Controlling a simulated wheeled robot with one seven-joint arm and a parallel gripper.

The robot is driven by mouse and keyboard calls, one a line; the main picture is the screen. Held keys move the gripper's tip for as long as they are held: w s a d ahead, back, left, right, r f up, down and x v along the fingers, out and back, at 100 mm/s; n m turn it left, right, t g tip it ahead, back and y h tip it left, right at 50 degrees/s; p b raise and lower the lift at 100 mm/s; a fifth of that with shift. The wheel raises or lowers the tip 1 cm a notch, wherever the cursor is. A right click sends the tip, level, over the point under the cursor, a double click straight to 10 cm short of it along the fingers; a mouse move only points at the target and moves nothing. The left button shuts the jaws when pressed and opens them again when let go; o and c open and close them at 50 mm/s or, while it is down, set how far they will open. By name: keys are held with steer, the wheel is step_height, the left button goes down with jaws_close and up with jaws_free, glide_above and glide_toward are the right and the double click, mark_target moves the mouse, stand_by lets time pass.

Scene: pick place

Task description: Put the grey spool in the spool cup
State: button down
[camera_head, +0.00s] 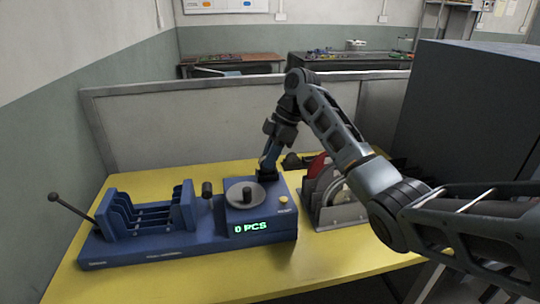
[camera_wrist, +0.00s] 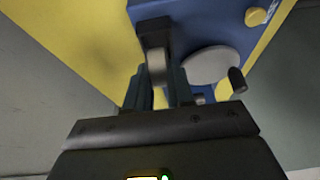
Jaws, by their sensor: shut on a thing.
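My gripper (camera_wrist: 157,82) is shut on a light grey piece (camera_wrist: 157,68), which appears to be the grey spool. Its lower part is hidden between the fingers. In the head view my gripper (camera_head: 268,168) points down at the back right corner of the blue counting machine (camera_head: 190,235). A dark square block (camera_wrist: 153,30) at that corner may be the spool cup; its opening is not clear. The spool looks close to it or touching it; I cannot tell whether it is inside.
The machine has a grey dish (camera_head: 235,203) with a dark knob, a yellow button (camera_head: 283,199) and a display reading 0 PCS. A grey rack (camera_head: 338,213) with a red disc stands to the right. The yellow table (camera_head: 170,285) is bare in front.

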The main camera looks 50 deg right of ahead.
steer(key=shift+f, duration=0.65)
steer(key=c, duration=0.6)
jaws_free()
stand_by(0.4)
steer(key=shift+r+p, duration=3.05)
steer(key=shift+r, duration=1)
steer(key=shift+s+f, duration=0.1)
